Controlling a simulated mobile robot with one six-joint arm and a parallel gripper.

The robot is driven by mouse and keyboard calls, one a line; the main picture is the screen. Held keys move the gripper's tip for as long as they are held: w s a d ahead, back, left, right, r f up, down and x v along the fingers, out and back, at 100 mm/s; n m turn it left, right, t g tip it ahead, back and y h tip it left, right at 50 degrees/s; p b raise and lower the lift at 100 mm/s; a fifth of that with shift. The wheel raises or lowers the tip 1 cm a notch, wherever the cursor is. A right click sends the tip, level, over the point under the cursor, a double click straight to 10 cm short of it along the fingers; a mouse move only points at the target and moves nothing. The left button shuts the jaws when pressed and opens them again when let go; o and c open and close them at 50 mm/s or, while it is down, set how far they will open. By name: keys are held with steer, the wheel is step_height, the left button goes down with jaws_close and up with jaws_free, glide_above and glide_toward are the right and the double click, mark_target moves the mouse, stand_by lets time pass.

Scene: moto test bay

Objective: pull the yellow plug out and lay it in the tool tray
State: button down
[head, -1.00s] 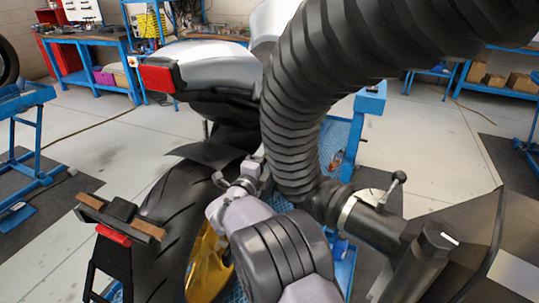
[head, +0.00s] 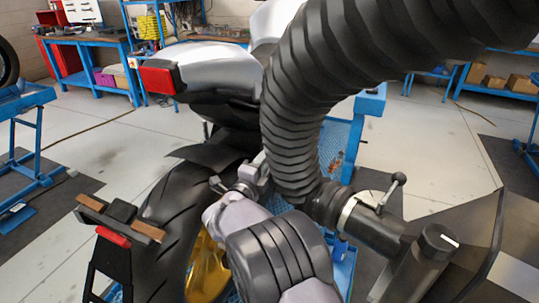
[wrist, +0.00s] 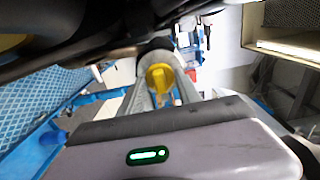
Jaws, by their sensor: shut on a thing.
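The yellow plug (wrist: 160,78) shows in the wrist view between the two fingertips of my gripper (wrist: 163,74). My gripper is shut on it. A grey rounded part and a dark cylinder lie right behind the plug; I cannot tell whether the plug still touches them. In the head view my gripper (head: 254,174) is beside the motorcycle's rear tyre (head: 165,225), left of the thick black hose, and the plug is hidden there. I cannot make out the tool tray in either view.
The ribbed black hose (head: 300,110) with its clamp lever (head: 392,190) stands close on the right of my arm. The motorcycle's tail (head: 200,70) is above and left. A stand with brown pads (head: 115,225) is at lower left. Blue benches (head: 90,60) line the back.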

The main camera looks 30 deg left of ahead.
steer(key=shift+s+d, duration=0.15)
steer(key=shift+s, duration=1)
steer(key=shift+s+d, duration=0.1)
steer(key=shift+s, duration=1.05)
steer(key=shift+r, duration=0.1)
